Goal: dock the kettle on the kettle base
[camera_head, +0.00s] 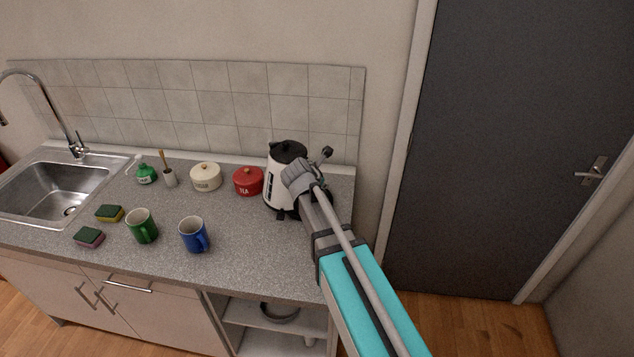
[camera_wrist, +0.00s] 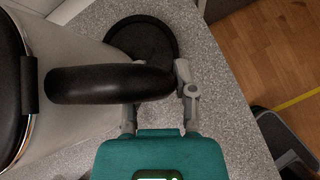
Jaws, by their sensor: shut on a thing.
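The white kettle (camera_head: 272,183) with a black lid is upright near the back right of the counter. In the wrist view, its pale body (camera_wrist: 75,45) fills the left side. My gripper (camera_head: 300,178) is shut on the kettle's black handle (camera_wrist: 105,83), with a finger on either side of it. The kettle base (camera_wrist: 140,33) is a round black disc on the counter, partly hidden behind the handle and kettle. The kettle stands to one side of the base, not centred on it. I cannot tell whether the kettle's underside touches the counter.
A red tea pot (camera_head: 248,182) stands close left of the kettle, then a cream sugar pot (camera_head: 205,178). A blue mug (camera_head: 193,237) and green mug (camera_head: 142,228) stand nearer the front. The counter's right edge is close to the base. The front right of the counter (camera_head: 255,255) is clear.

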